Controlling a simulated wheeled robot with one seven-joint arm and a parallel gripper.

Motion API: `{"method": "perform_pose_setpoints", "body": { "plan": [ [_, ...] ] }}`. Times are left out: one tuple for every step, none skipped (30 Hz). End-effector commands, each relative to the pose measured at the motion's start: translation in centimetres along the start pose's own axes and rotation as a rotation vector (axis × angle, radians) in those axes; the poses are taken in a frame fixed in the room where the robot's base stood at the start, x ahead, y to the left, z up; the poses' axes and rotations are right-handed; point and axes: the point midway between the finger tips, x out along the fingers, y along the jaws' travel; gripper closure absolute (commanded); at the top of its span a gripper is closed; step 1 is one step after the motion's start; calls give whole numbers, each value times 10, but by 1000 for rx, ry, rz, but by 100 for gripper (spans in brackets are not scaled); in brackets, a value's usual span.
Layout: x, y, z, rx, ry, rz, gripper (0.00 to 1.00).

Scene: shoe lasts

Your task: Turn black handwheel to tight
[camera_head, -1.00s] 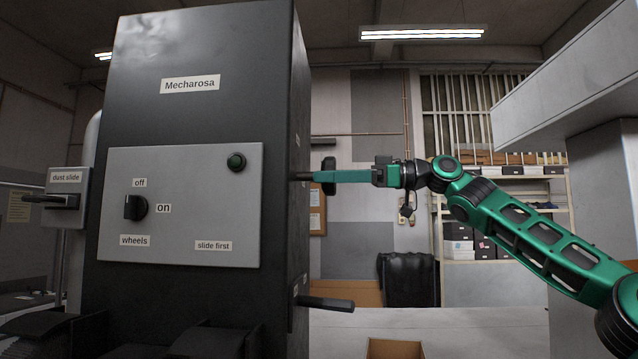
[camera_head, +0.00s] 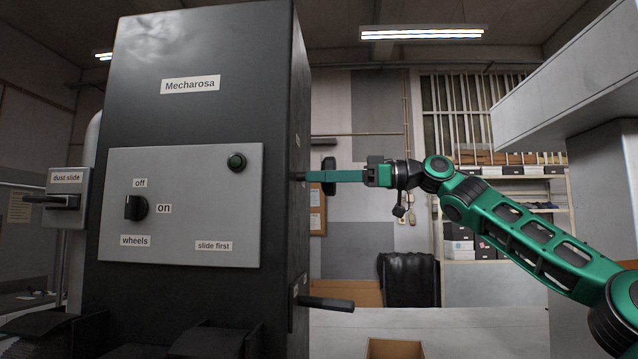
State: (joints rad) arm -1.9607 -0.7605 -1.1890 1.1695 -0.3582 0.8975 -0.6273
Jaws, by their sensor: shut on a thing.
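The black handwheel (camera_head: 329,163) is on the right side of the dark Mecharosa machine (camera_head: 200,120), on a short shaft, and I see it nearly edge-on. My gripper (camera_head: 316,176) reaches it from the right, with its green fingers level and pointing left. It is shut on the handwheel. The fingers cover the middle of the wheel; only its top and bottom edges show. No tight mark is readable from here, so I cannot tell the wheel's turn angle.
A black lever (camera_head: 326,303) sticks out low on the machine's right side. A dust slide box (camera_head: 67,197) stands at the left. A grey beam and post are at the right.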

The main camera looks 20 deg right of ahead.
Motion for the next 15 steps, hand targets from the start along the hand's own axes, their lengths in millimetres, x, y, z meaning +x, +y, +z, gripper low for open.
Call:
{"method": "perform_pose_setpoints", "body": {
  "plan": [
    [-2, 4, -1, 15, 6, 9, 57],
    [-2, 4, -1, 25, 7, 9, 57],
    [-3, 4, -1, 39, 7, 10, 57],
    [-3, 5, -1, 54, 8, 11, 57],
    [-4, 5, -1, 70, 8, 11, 57],
    [-4, 5, -1, 92, 9, 12, 57],
    [-4, 6, -2, 112, 9, 12, 57],
    [-5, 6, -1, 133, 9, 13, 57],
    [-5, 6, -1, 164, 10, 14, 57],
    [-5, 6, -1, 187, 10, 14, 57],
    [-5, 7, -2, 213, 10, 14, 57],
    [-5, 7, -2, 248, 11, 14, 57],
    [-6, 7, -2, 275, 11, 15, 57],
    [-6, 8, -1, 305, 11, 16, 57],
    [-6, 8, -1, 343, 12, 15, 57]
  ]
}}
